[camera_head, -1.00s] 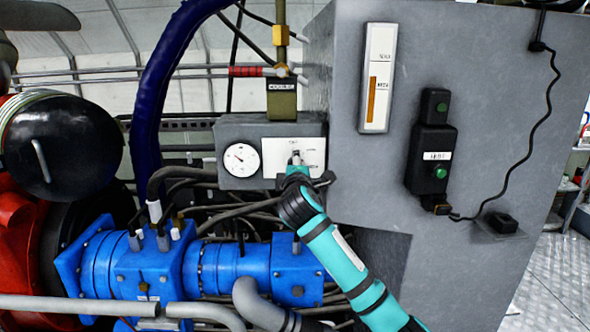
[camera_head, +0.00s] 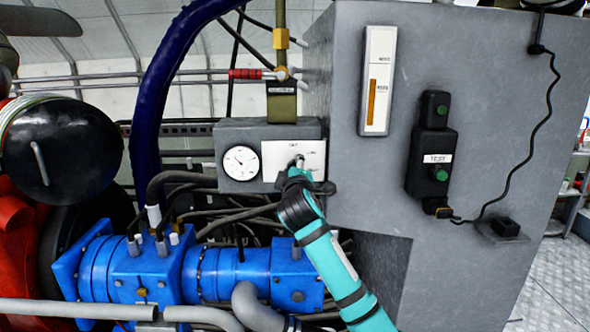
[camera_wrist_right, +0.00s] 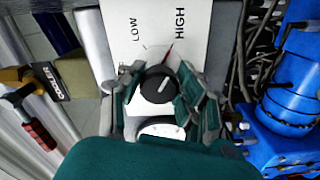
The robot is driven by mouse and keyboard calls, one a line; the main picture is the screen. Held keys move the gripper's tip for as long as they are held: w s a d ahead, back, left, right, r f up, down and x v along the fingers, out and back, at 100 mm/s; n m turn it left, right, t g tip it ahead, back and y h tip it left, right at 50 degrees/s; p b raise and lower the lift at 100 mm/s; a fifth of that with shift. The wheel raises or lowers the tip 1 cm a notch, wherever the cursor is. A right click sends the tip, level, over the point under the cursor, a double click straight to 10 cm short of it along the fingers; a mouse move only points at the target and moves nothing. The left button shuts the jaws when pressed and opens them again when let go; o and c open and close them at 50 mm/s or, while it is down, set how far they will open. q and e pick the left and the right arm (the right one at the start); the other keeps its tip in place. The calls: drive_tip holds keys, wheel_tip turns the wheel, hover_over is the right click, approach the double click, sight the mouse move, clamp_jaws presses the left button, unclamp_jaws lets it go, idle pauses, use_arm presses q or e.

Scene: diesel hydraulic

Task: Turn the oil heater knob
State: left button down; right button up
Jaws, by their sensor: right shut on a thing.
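The oil heater knob (camera_wrist_right: 159,84) is round and black with a pale line, on a white plate (camera_wrist_right: 170,22) marked LOW and HIGH. A thin red mark on the plate lies toward HIGH. My right gripper (camera_wrist_right: 157,98) has its green and grey fingers on either side of the knob, shut on it. In the head view the white plate (camera_head: 312,158) sits on a grey box beside a round gauge (camera_head: 241,162). My right gripper (camera_head: 298,172) reaches it from below and hides part of the knob. My left gripper is not in view.
A large grey cabinet (camera_head: 470,80) stands right of the plate, with a black switch box (camera_head: 431,160) and a level gauge (camera_head: 378,80). Blue hydraulic pumps (camera_head: 140,270) and dark hoses lie below and left. A red-handled valve (camera_head: 246,73) is above.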

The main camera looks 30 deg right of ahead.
drive_tip(key=shift+f, duration=0.15)
drive_tip(key=o, duration=1.2)
drive_tip(key=shift+s, duration=0.15)
drive_tip(key=v, duration=1.2)
